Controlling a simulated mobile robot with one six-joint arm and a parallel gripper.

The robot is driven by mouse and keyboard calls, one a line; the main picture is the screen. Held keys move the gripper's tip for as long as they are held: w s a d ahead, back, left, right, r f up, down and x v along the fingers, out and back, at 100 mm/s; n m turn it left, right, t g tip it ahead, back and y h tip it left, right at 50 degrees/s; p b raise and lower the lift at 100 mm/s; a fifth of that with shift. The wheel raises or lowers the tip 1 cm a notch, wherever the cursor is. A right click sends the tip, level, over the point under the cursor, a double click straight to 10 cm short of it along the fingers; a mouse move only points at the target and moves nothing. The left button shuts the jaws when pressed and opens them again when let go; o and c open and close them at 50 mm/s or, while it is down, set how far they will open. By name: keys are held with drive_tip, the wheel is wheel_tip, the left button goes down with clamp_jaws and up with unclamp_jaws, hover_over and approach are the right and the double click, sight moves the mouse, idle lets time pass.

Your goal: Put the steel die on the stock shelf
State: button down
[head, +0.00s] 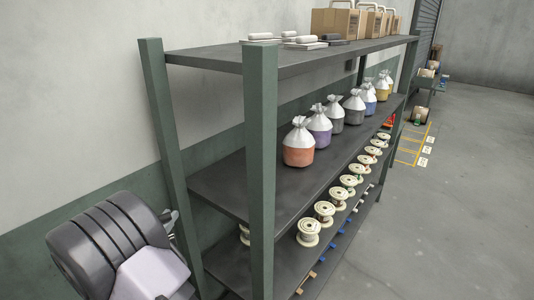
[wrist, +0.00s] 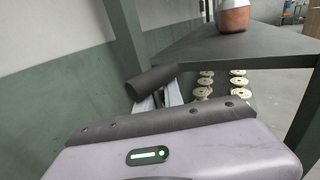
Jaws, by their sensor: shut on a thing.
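My gripper (wrist: 159,99) is shut on a dark grey cylinder, which I take to be the steel die (wrist: 151,82). The die lies tilted across the fingers in the wrist view. In the head view my gripper (head: 172,221) is mostly hidden behind my own wrist, left of the rack's near post, and I cannot make out the die there. The stock shelf (head: 222,187) is a dark rack with green posts and three levels. In the wrist view its middle board (wrist: 215,47) lies beyond and to the right of the die.
Several tied bags (head: 299,145) stand in a row on the middle board, whose near end is bare. Cream spools (head: 308,233) line the bottom level. Cardboard boxes (head: 335,22) and small metal pieces are on top. A green post (head: 262,170) stands at the front near corner.

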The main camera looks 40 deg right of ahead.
drive_tip(key=w+d+r, duration=0.5)
drive_tip(key=d+r, duration=0.7)
drive_tip(key=b, duration=0.7)
hover_over(227, 173)
drive_tip(key=shift+m+g+h, duration=0.3)
drive_tip(key=shift+g, duration=0.1)
wheel_tip(227, 173, down, 5)
drive_tip(key=shift+f, duration=0.2)
drive_tip(key=shift+w+f, duration=0.1)
drive_tip(key=shift+f, duration=0.05)
drive_tip(key=shift+p, duration=0.3)
drive_tip(key=c, duration=1.5)
unclamp_jaws()
drive_tip(key=shift+o, duration=0.2)
